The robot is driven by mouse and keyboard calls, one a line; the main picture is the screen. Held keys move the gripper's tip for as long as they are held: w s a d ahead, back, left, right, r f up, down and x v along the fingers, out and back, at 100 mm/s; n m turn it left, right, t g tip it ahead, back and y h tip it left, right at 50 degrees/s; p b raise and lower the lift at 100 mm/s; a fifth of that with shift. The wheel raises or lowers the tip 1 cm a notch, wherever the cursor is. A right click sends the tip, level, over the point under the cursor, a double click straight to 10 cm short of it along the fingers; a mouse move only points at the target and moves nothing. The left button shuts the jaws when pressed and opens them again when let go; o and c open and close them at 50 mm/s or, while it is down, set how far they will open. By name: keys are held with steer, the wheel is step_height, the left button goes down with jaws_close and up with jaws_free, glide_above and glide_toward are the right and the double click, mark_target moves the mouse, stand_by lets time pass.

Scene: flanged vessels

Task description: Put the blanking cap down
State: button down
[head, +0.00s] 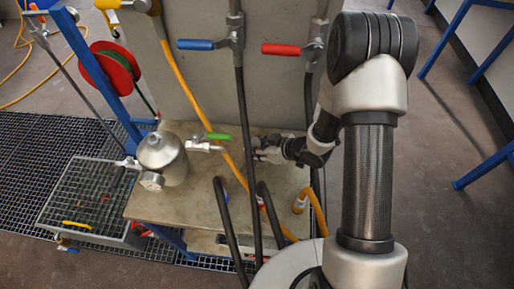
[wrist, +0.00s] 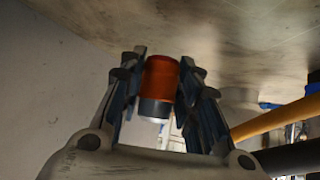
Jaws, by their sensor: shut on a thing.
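My gripper (head: 262,152) is over the back part of the worktop (head: 185,207), near the concrete wall. In the wrist view my gripper (wrist: 160,85) is shut on the blanking cap (wrist: 161,80), an orange-red cylinder with a dark grey band and a pale end. The fingers lie on both sides of it. The worktop's pale surface (wrist: 235,35) fills the top of the wrist view, close to the cap. I cannot tell whether the cap touches it. In the head view the cap is too small or hidden to make out.
A metal vessel (head: 162,155) with a gauge and a green-handled valve (head: 217,136) stands left of my gripper. Black hoses (head: 248,130) and a yellow hose (head: 180,85) hang in front. Blue (head: 196,44) and red (head: 281,49) levers are above. The worktop's front left is clear.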

steer(key=shift+f+b, duration=0.45)
steer(key=shift+f, duration=0.2)
steer(key=c, duration=1.2)
jaws_free()
steer(key=shift+r, duration=0.1)
